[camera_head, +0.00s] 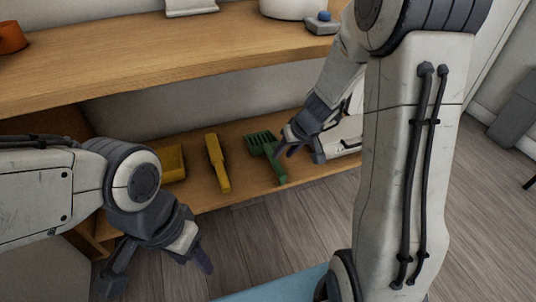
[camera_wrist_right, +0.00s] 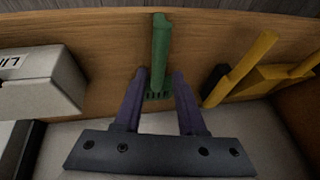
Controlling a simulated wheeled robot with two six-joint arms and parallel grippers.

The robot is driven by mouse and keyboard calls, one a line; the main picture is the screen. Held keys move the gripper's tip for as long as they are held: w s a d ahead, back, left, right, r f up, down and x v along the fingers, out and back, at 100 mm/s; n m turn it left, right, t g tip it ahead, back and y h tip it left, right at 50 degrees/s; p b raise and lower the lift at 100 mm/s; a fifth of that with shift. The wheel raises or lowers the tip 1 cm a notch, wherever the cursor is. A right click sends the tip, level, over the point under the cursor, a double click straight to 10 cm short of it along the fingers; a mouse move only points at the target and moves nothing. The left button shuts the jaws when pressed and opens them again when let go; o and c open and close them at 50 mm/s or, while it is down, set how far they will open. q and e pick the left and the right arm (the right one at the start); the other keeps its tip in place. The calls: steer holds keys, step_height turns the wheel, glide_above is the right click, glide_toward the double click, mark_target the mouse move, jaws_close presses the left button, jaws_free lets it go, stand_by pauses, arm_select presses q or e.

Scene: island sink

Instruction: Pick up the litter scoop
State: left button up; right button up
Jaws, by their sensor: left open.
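The green litter scoop (camera_head: 265,147) lies on the lower wooden shelf, its slotted head toward the back and its handle toward the front edge. My right gripper (camera_head: 299,153) is over the scoop's right side in the head view and hides part of it. In the right wrist view the scoop (camera_wrist_right: 160,55) shows between the fingertips of my right gripper (camera_wrist_right: 159,75), with small gaps at both sides; the fingers are apart. My left gripper (camera_head: 158,277) is open and empty, in front of the shelf at lower left.
A yellow brush-like tool (camera_head: 217,163) and a yellow dustpan-like piece (camera_head: 172,163) lie left of the scoop. A white box (camera_wrist_right: 38,82) stands on its other side. The upper wooden shelf (camera_head: 150,65) overhangs the lower one. Open floor (camera_head: 262,235) lies in front.

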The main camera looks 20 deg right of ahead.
mark_target(277, 162)
steer(key=b+x, duration=0.4)
steer(key=x, duration=0.4)
steer(key=shift+f, duration=0.15)
jaws_close()
